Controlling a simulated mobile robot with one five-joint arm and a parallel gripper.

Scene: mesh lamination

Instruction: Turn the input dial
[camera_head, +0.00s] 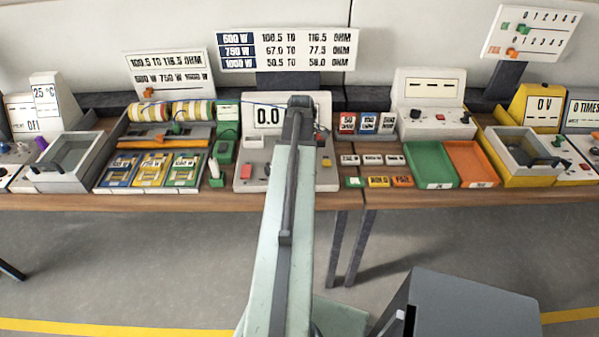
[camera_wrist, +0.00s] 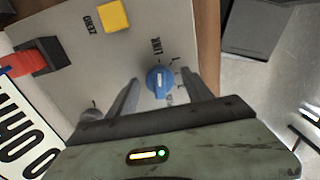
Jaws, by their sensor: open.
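A round blue dial (camera_wrist: 158,81) sits on the light grey panel (camera_wrist: 100,60) of the meter in the wrist view, with small tick marks around it and a printed label beside it that is hard to read. My gripper (camera_wrist: 155,74) is open, with one finger on each side of the dial. I cannot tell whether the fingers touch it.
A yellow square button (camera_wrist: 113,16) lies near a "ZERO" label. A black block with a red part (camera_wrist: 37,58) sits to the left, and a second round knob (camera_wrist: 91,112) is near my left finger. In the head view, green (camera_head: 431,165) and orange trays (camera_head: 473,163) lie to the right.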

